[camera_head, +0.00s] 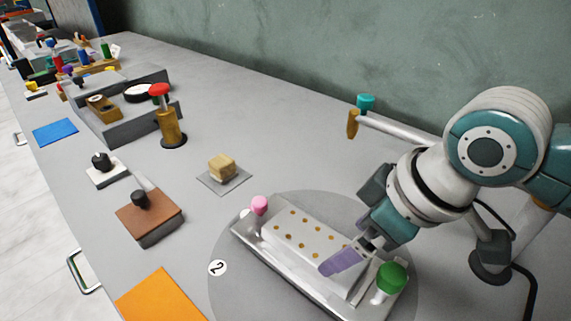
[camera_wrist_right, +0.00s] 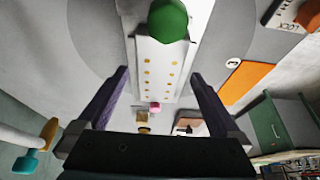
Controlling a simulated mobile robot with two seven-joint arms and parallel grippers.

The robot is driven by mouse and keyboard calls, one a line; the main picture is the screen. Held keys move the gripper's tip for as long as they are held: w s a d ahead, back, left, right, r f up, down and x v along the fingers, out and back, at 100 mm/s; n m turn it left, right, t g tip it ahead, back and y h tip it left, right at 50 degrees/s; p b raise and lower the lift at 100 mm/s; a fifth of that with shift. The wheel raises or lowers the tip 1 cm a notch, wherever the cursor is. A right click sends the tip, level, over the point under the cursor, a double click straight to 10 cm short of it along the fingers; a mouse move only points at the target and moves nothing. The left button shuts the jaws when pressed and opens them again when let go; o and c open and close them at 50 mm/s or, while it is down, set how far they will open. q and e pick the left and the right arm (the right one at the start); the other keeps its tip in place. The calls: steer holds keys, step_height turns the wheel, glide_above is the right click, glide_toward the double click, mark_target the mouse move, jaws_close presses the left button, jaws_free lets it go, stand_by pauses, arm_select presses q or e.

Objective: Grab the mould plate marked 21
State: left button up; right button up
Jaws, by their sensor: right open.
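A long silver plate with rows of gold dots (camera_head: 300,238) lies in a metal holder on a grey round disc (camera_head: 228,250). A pink knob (camera_head: 259,205) is at its far end and a green knob (camera_head: 392,278) at its near end. My right gripper (camera_head: 342,262) is open over the near half of the plate, with purple fingers. In the right wrist view the dotted plate (camera_wrist_right: 160,65) shows beyond and between the spread fingers (camera_wrist_right: 160,105). My left gripper is not in view.
To the left are a foam block (camera_head: 222,167), a brown block with black knob (camera_head: 150,212), an orange mat (camera_head: 160,298) and a red-topped post (camera_head: 165,115). The table's back middle is clear.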

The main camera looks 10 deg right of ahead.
mark_target(314, 247)
steer(key=x, duration=0.4)
steer(key=shift+s+d+f+b, duration=0.2)
steer(key=shift+b, duration=0.2)
steer(key=shift+r, duration=0.1)
jaws_close()
